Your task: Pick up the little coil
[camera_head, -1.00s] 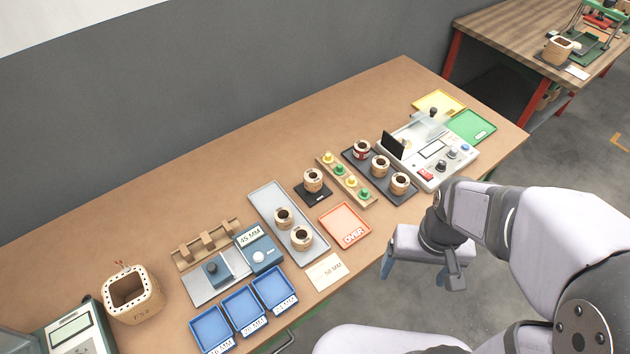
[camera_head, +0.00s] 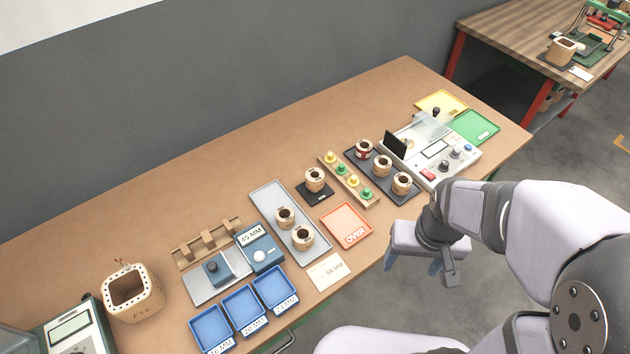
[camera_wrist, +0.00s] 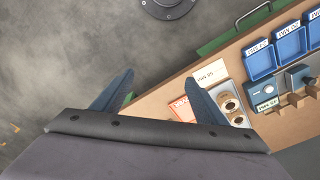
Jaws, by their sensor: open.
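Several small tan coils with dark openings stand on the bench. Two coils, a rear one (camera_head: 285,217) and a front one (camera_head: 303,236), stand on the grey tray (camera_head: 264,200). One coil (camera_head: 314,179) stands alone on a small black base. Three more, including one with a red band (camera_head: 363,149), stand on a dark tray (camera_head: 411,196). Which one is the little coil I cannot tell. My gripper (camera_head: 424,266) hangs past the bench's front edge, empty, fingers apart. In the wrist view its fingertips (camera_wrist: 160,85) point over the floor, with the grey-tray coils (camera_wrist: 232,104) to the right.
A large square coil (camera_head: 133,293) stands at the left. A tester (camera_head: 432,152) stands at right. The back of the bench is clear.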

